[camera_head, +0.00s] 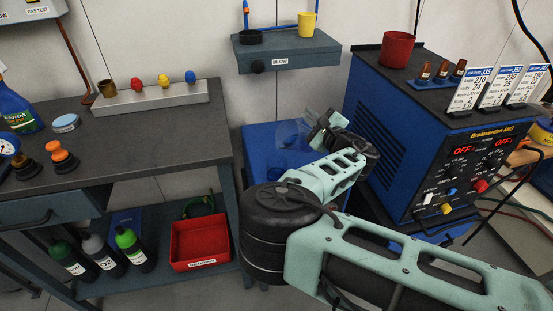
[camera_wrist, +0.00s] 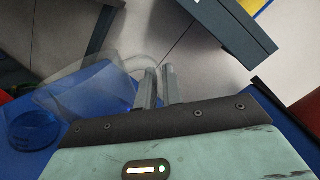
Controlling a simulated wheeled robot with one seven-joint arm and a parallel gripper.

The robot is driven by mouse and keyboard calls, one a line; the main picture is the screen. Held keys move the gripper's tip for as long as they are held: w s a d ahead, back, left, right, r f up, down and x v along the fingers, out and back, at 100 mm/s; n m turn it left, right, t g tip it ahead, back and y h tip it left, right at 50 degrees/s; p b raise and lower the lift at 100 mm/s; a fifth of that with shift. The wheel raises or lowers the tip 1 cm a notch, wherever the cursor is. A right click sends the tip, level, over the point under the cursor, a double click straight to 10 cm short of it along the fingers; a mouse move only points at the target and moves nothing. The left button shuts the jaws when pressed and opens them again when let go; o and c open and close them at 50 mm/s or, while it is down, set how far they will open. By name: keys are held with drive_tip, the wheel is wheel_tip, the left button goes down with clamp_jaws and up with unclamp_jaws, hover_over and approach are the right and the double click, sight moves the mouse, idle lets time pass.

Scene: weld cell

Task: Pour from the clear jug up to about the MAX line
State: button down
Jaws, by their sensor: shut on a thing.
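The clear jug (camera_wrist: 95,88) is see-through and shows at the left of my fingers in the wrist view; its curved handle (camera_wrist: 140,61) runs to my fingertips. My gripper (camera_wrist: 159,76) is shut on the handle. In the head view the jug (camera_head: 291,133) is a faint shape left of my gripper (camera_head: 322,127), over a blue surface. A see-through blue round container (camera_wrist: 34,124) stands at the lower left of the wrist view, close to the jug. I cannot make out a MAX line, any liquid level or the jug's exact tilt.
The blue worktop (camera_head: 262,140) lies between the grey bench (camera_head: 150,130) at left and the blue welding machine (camera_head: 385,135) at right. A wall shelf (camera_head: 290,52) with a yellow cup (camera_head: 307,24) hangs behind. A red cup (camera_head: 397,49) stands on the machine.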

drive_tip(key=shift+s+a+r, duration=0.1)
drive_tip(key=shift+r, duration=0.15)
drive_tip(key=shift+s+a+f+n+b, duration=0.15)
drive_tip(key=shift+a+n+b, duration=0.25)
drive_tip(key=shift+n+b, duration=0.4)
drive_tip(key=shift+d, duration=0.3)
idle(0.5)
drive_tip(key=shift+n+b, duration=0.3)
idle(0.7)
drive_tip(key=shift+s+a+r+n+b, duration=0.2)
drive_tip(key=shift+a+r+n+b, duration=0.45)
drive_tip(key=shift+n, duration=0.15)
idle(3.2)
drive_tip(key=shift+d, duration=0.15)
